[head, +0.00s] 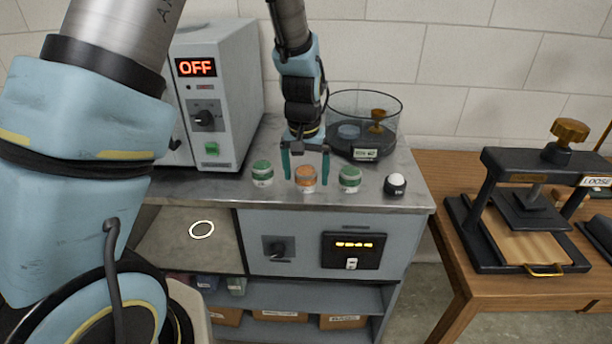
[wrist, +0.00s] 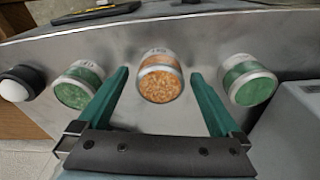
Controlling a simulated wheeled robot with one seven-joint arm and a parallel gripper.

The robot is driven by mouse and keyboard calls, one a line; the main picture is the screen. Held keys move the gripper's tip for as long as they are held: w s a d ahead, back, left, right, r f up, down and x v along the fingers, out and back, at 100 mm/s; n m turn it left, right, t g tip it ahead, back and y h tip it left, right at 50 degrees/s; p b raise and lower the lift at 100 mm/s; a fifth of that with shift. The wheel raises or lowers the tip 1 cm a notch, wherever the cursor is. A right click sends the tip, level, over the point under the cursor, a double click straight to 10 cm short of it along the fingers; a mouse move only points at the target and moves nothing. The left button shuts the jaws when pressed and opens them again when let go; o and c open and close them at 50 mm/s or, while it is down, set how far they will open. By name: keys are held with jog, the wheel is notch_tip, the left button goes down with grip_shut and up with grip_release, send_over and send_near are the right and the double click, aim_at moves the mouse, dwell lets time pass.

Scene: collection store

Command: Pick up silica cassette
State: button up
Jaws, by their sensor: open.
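Three small round cassettes stand in a row on the grey cabinet top: a left green one (head: 262,173), an orange one (head: 305,179) in the middle, and a right green one (head: 350,179). My gripper (head: 306,176) points down at the orange cassette, with its teal fingers apart and nothing held. In the wrist view the orange cassette (wrist: 160,84) shows centred between the fingertips (wrist: 160,74), one finger to each side. I cannot tell whether the tips reach down beside it. The green cassettes (wrist: 78,85) (wrist: 248,82) lie outside the fingers.
A black knob with a white dome (head: 395,185) stands right of the row. A glass vessel on a dark base (head: 366,153) is behind. A grey unit reading OFF (head: 222,95) stands at left. A wooden table with a black press (head: 520,262) is at right.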

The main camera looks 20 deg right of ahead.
jog(key=c, duration=1.5)
jog(key=shift+r, duration=0.1)
